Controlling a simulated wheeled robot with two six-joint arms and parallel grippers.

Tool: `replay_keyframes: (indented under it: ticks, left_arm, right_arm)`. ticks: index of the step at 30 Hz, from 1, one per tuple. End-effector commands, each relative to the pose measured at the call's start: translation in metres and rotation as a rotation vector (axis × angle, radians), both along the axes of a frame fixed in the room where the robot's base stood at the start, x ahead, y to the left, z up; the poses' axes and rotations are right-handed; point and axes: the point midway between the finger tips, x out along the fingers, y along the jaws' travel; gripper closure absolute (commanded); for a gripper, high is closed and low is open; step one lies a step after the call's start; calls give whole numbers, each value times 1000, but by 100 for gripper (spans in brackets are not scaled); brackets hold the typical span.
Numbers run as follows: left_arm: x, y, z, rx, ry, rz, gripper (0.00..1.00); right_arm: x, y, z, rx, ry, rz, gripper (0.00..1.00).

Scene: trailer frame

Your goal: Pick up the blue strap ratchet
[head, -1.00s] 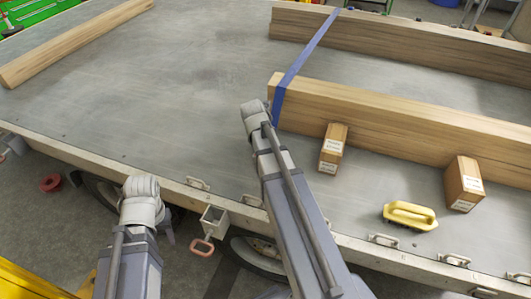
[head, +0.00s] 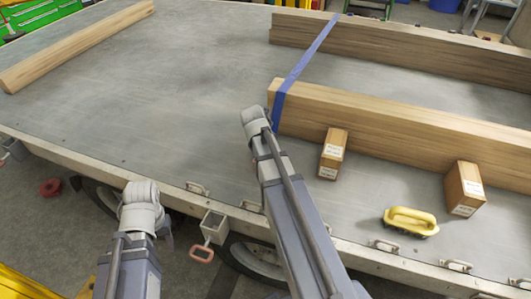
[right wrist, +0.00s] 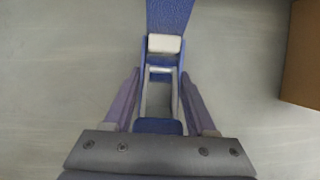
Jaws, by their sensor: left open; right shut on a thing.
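The blue strap ratchet (right wrist: 160,92) shows in the right wrist view, with a metal frame and a pale handle piece. My right gripper (right wrist: 159,78) has its two fingers along either side of it and is shut on it. The blue strap (head: 303,69) runs from the ratchet over the timber beams in the head view. There the ratchet and right gripper are hidden behind my right arm. My left gripper (head: 168,238) is open and empty, partly hidden behind my left wrist, beyond the near edge of the trailer bed.
The grey trailer bed (head: 180,90) is clear in the middle and left. Wooden beams (head: 400,120) lie right, one plank (head: 75,45) far left. Two small boxes (head: 333,153) (head: 464,188) and a yellow-handled tool (head: 410,220) stand near the front rail.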

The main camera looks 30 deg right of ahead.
Motion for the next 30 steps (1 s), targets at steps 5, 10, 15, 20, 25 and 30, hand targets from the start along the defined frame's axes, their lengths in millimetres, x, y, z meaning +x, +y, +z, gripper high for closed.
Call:
replay_keyframes:
  ticks: [5, 10, 15, 20, 25, 30]
  left_arm:
    - [0, 0, 0, 0, 0, 0, 50]
    - [0, 0, 0, 0, 0, 0, 50]
    - [0, 0, 0, 0, 0, 0, 50]
    - [0, 0, 6, 0, 0, 0, 50]
    - [0, 0, 21, 0, 0, 0, 50]
    - [0, 0, 44, 0, 0, 0, 50]
  right_arm:
    - [0, 0, 0, 0, 0, 0, 100]
    - [0, 0, 0, 0, 0, 0, 100]
    - [0, 0, 0, 0, 0, 0, 100]
    - [0, 0, 6, 0, 0, 0, 100]
    - [0, 0, 21, 0, 0, 0, 100]
    - [0, 0, 45, 0, 0, 0, 100]
